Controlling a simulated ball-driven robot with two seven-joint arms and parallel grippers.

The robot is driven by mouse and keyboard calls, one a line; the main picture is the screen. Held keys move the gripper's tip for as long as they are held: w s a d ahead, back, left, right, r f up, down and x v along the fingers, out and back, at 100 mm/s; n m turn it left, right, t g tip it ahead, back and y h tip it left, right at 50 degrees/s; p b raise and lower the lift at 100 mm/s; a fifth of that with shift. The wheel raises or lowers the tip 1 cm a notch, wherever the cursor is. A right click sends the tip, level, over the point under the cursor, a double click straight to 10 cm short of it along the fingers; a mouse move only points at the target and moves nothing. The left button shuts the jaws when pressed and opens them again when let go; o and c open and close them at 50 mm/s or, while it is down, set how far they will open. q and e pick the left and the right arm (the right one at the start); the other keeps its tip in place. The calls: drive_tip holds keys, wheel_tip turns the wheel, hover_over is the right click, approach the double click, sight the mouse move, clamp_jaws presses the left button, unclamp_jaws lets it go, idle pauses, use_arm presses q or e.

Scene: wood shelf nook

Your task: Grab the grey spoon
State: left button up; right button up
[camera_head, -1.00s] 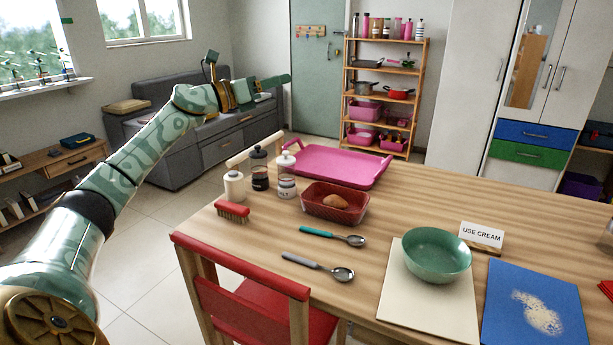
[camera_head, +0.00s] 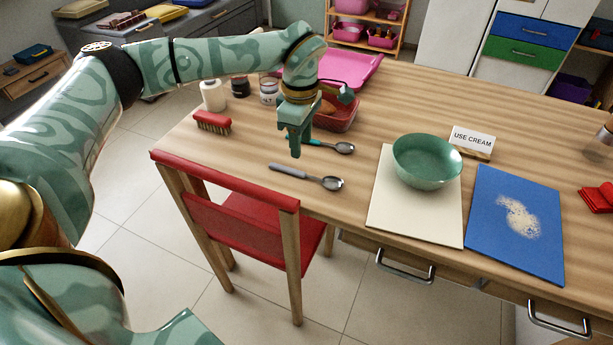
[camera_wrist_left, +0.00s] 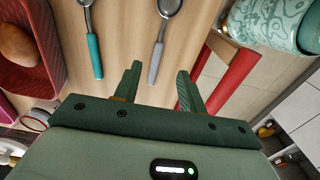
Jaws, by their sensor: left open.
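The grey spoon (camera_head: 307,177) lies on the wooden table near its front edge, behind the red chair. Its grey handle points left and its metal bowl points right. My left gripper (camera_head: 295,151) hangs above the table, fingers pointing down, just behind the spoon's handle in the head view. In the left wrist view the open fingers (camera_wrist_left: 158,80) have the grey handle (camera_wrist_left: 155,66) lined up between them, with a gap below the fingers. Nothing is held. My right gripper is not in view.
A teal-handled spoon (camera_head: 343,148) lies just behind, partly hidden by my gripper. A red basket (camera_head: 340,118) with a brown egg-like item is close by. A red brush (camera_head: 213,122), green bowl (camera_head: 427,161) and cream mat (camera_head: 384,219) surround it. The red chair (camera_head: 238,228) stands in front.

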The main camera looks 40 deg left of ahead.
use_arm(q)
drive_tip(key=b, duration=0.2)
hover_over(302, 173)
wheel_tip(302, 173, down, 5)
drive_tip(key=shift+r, duration=0.2)
wheel_tip(302, 173, down, 5)
drive_tip(key=shift+w+r+b, duration=0.15)
drive_tip(key=shift+r+b, duration=0.05)
drive_tip(key=shift+b, duration=1.05)
drive_tip(key=shift+r, duration=0.2)
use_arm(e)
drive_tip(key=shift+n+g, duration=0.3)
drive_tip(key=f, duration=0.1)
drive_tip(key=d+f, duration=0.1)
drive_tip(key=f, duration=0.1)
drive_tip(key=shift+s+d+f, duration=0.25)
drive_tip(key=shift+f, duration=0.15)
use_arm(q)
clamp_jaws()
